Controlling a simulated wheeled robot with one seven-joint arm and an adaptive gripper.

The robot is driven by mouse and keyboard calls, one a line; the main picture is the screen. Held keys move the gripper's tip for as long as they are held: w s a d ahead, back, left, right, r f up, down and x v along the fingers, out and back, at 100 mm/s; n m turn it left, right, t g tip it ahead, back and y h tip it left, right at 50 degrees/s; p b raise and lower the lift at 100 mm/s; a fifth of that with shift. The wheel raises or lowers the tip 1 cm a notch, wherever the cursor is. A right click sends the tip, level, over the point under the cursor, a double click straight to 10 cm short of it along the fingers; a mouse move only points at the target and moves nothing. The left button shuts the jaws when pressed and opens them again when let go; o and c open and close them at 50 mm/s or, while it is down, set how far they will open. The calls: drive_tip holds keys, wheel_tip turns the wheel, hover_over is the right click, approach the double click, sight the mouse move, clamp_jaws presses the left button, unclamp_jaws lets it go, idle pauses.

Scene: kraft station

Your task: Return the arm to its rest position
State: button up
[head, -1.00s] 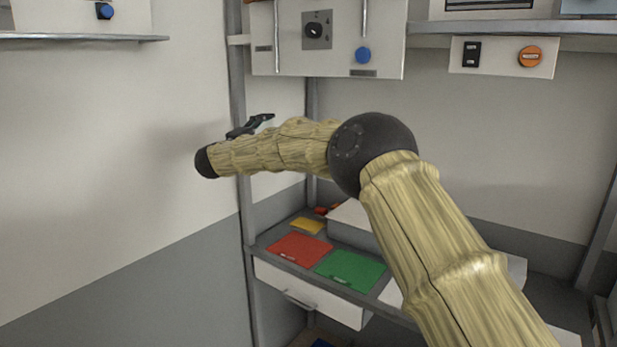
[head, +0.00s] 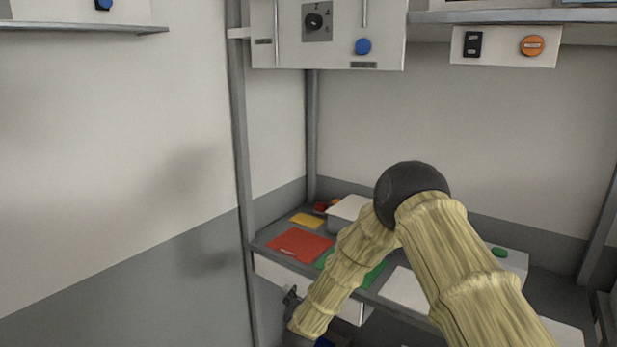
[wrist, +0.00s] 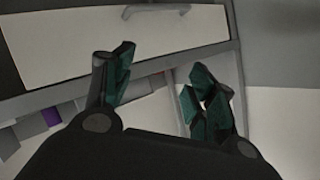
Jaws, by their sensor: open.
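My arm, in a light wood-like cover with a black elbow, fills the right middle of the head view. The forearm now points down and to the left, in front of the workbench. My gripper (head: 291,298) shows small and dark at the lower left of the forearm, in front of the white drawer. In the wrist view my gripper (wrist: 160,72) has its two dark green-tipped fingers spread wide apart with nothing between them. A white drawer front (wrist: 70,45) with a grey handle (wrist: 156,11) lies beyond the fingers.
The workbench holds a red mat (head: 298,244), a yellow mat (head: 306,220) and a green mat (head: 374,274), partly hidden by my arm. A white panel with a knob (head: 335,48) hangs above. A grey post (head: 239,130) stands left.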

drive_tip(key=s+d+f+n+g, duration=0.25)
drive_tip(key=s+d+f, duration=0.45)
drive_tip(key=s+f, duration=0.45)
drive_tip(key=s+d+f+n+g, duration=0.2)
drive_tip(key=s+d+f+g, duration=0.35)
drive_tip(key=s, duration=0.85)
drive_tip(key=s+d+f+g, duration=0.1)
drive_tip(key=s+d, duration=0.3)
drive_tip(key=s, duration=0.7)
drive_tip(key=s+d+f+n+g+b, duration=0.1)
drive_tip(key=s+d+f+g, duration=0.1)
drive_tip(key=s, duration=0.9)
drive_tip(key=s+d+f+g, duration=0.1)
drive_tip(key=s+d+g, duration=0.1)
drive_tip(key=s+d, duration=0.4)
drive_tip(key=s, duration=0.5)
drive_tip(key=shift+d+f+n+g+b, duration=0.2)
drive_tip(key=shift+f+n+g+b, duration=0.1)
drive_tip(key=shift+n+g+b, duration=0.1)
